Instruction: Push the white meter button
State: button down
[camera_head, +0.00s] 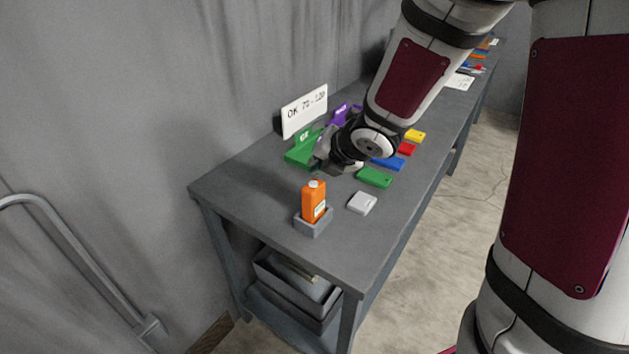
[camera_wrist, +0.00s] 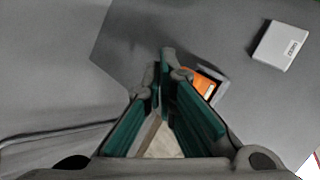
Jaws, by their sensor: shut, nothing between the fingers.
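An orange meter (camera_head: 313,203) with a white top piece (camera_head: 315,184) stands upright in a grey holder (camera_head: 312,227) near the bench's near end. The meter also shows in the wrist view (camera_wrist: 207,80), partly hidden by my fingers. A small white block (camera_head: 362,203) lies flat to its right. In the wrist view this block (camera_wrist: 276,44) carries small dark print. My gripper (camera_head: 325,166) is shut and empty, above the bench, farther back than the meter and apart from it in the head view. In the wrist view my fingertips (camera_wrist: 166,65) meet just left of the meter.
The grey bench (camera_head: 270,250) has a row of coloured blocks, with a green one (camera_head: 374,177) nearest. A green stand (camera_head: 304,149) and a white sign (camera_head: 304,111) reading "OK 70 - 120" stand at the wall side. The bench's near left corner is clear.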

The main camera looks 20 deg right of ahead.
aim_at(317, 182)
notch_tip(317, 182, up, 5)
jog(key=p, duration=0.4)
jog(key=shift+f, duration=0.15)
dwell(0.4)
